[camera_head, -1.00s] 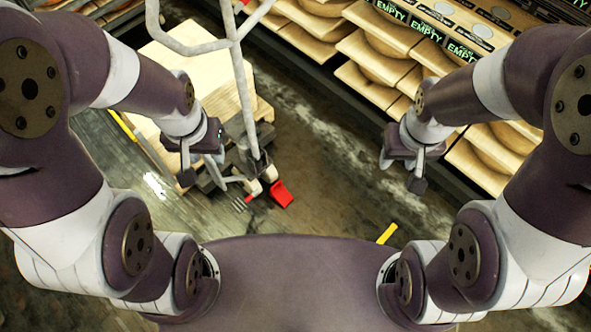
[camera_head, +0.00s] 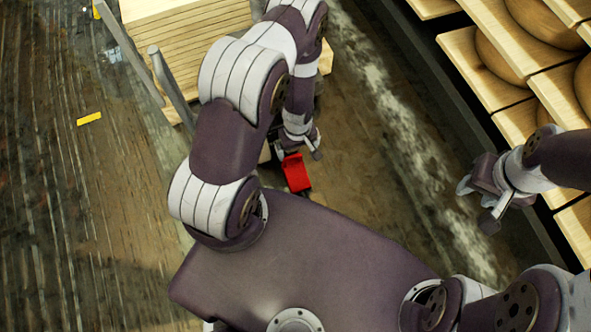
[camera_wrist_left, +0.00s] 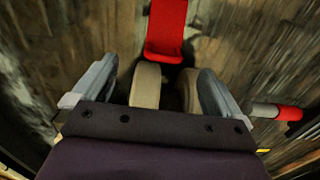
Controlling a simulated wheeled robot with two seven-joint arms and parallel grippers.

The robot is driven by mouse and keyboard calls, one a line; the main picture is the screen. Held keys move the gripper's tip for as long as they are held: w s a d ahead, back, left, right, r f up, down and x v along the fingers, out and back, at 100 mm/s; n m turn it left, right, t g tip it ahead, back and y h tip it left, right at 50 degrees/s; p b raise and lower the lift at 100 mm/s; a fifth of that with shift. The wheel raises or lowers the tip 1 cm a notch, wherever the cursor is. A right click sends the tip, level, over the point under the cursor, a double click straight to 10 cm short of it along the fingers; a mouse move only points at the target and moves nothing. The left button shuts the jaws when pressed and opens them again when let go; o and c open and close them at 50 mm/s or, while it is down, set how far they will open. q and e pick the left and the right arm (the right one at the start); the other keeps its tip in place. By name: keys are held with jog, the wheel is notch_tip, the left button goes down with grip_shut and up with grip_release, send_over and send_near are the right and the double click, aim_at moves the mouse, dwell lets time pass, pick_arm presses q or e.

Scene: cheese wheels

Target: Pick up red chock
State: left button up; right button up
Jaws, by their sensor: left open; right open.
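The red chock (camera_head: 297,173) lies on the floor in front of my base in the head view. In the left wrist view the red chock (camera_wrist_left: 166,32) is at the top centre, beyond the fingertips and apart from them. My left gripper (camera_head: 298,149) is low, just behind the chock in the head view, partly hidden by its own arm. In the left wrist view my left gripper (camera_wrist_left: 158,88) is open, its fingers spread, with no chock between them. My right gripper (camera_head: 480,202) is open and empty at the right, far from the chock.
Beige wheels (camera_wrist_left: 146,86) show between the left fingers in the wrist view. A red-tipped grey bar (camera_wrist_left: 276,111) is beside the right-hand finger. A wooden stack (camera_head: 190,45) stands behind my left arm. Cheese shelves (camera_head: 490,75) line the right. The floor at left is open.

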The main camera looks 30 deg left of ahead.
aim_at(295, 170)
pick_arm(q)
jog(key=f+b, duration=0.3)
jog(key=f, duration=0.1)
jog(key=f+b, duration=0.3)
jog(key=f, duration=0.2)
jog(key=s+f+b, duration=0.1)
jog(key=f+b, duration=0.2)
jog(key=f, duration=0.2)
jog(key=shift+b, duration=0.3)
jog(key=shift+r, duration=0.2)
jog(key=c, duration=1.3)
jog(key=shift+r+p, duration=0.1)
jog(key=shift+p, duration=0.2)
